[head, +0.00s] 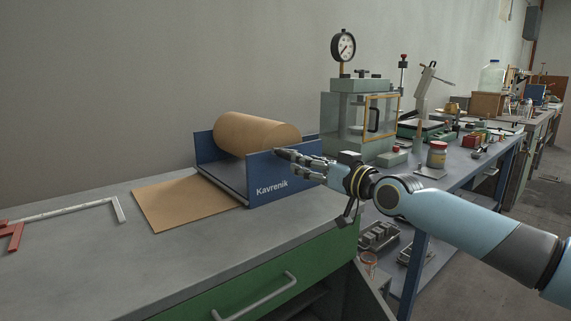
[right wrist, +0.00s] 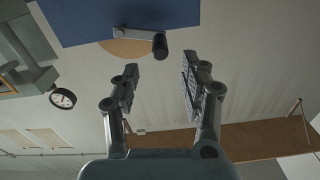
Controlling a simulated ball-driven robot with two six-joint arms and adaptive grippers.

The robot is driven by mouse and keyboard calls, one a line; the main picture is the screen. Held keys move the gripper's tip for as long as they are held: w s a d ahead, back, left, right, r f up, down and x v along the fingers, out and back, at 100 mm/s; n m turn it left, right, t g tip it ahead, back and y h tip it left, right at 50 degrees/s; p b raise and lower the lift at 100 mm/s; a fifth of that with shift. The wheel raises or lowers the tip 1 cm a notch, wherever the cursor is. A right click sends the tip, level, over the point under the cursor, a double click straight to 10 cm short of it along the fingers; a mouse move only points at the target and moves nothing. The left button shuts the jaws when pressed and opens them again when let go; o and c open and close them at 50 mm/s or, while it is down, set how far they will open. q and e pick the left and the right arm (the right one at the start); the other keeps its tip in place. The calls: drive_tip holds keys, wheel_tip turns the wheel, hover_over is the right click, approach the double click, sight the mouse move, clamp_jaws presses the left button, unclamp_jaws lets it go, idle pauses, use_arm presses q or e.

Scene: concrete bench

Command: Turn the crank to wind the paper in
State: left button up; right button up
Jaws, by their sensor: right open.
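A brown paper roll (head: 256,134) lies in a blue holder (head: 285,186) marked "Kavrenik" on the bench. A flat length of paper (head: 184,203) extends from the holder over the bench top. In the right wrist view the crank (right wrist: 133,33) is a short grey arm with a dark knob (right wrist: 160,45), on the blue side panel (right wrist: 110,14). In the head view my right gripper hides the crank. My right gripper (head: 288,160) is at the holder's right side. It is open and empty, its fingers (right wrist: 159,84) apart, with the knob just beyond and between their tips. My left gripper is out of view.
A grey-and-red angled tool (head: 75,208) lies at the bench's left. The bench front (head: 150,270) is clear.

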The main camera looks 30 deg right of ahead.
sight(288, 156)
drive_tip(key=w+b, duration=0.1)
drive_tip(key=w, duration=0.1)
drive_tip(key=w+b, duration=0.1)
drive_tip(key=w, duration=0.1)
drive_tip(key=w+b, duration=0.1)
drive_tip(key=w, duration=0.2)
drive_tip(key=shift+a+f, duration=0.2)
drive_tip(key=shift+a, duration=0.1)
drive_tip(key=shift+w+r, duration=0.1)
drive_tip(key=shift+w, duration=0.15)
drive_tip(key=shift+c, duration=1.2)
drive_tip(key=c, duration=0.5)
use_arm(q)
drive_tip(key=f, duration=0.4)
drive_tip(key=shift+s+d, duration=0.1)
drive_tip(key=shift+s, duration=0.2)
use_arm(e)
clamp_jaws()
